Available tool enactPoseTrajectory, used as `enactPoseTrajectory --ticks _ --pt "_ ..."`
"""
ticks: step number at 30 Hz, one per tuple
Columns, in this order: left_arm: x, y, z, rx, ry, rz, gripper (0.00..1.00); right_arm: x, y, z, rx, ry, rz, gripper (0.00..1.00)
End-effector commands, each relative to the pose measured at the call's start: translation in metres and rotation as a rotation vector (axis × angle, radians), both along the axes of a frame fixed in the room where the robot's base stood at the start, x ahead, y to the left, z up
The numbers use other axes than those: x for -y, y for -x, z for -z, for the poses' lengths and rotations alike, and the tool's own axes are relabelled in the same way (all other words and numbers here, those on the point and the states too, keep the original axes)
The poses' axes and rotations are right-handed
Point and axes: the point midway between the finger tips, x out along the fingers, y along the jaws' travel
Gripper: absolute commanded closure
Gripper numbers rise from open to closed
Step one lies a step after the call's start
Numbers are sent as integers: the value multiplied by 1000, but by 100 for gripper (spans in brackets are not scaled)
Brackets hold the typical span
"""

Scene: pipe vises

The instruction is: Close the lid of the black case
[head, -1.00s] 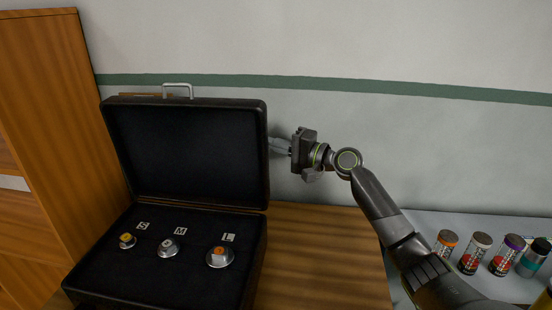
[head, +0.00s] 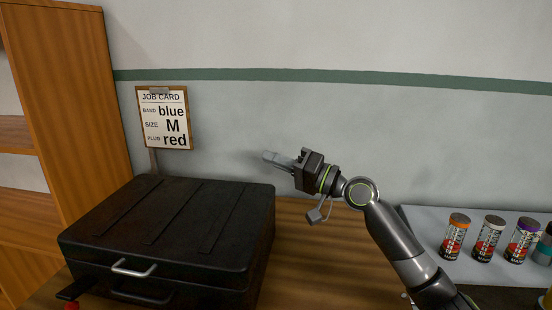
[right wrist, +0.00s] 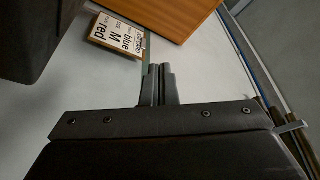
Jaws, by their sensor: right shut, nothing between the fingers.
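The black case (head: 165,232) sits on the wooden table with its lid (head: 170,215) down over the base. A silver handle (head: 133,268) shows on the lid's front edge, above a dark handle on the base. The case's inside is hidden. My right gripper (head: 268,157) is shut and empty, in the air above and right of the case's back right corner, apart from it. In the right wrist view its fingers (right wrist: 159,85) are together, with a dark corner, probably the case (right wrist: 35,35), at the upper left. My left gripper is not seen clearly; only a dark piece shows near the case's front left corner.
A job card (head: 165,118) reading blue, M, red stands behind the case. A wooden shelf (head: 65,120) is at the left. Several capped jars (head: 488,238) stand on a grey surface at the right. Bare table (head: 315,255) lies right of the case.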

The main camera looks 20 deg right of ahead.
Motion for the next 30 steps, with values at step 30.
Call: enactPoseTrajectory --ticks 30 --pt "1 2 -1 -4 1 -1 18 -2 2 -35 5 2 -1 100"
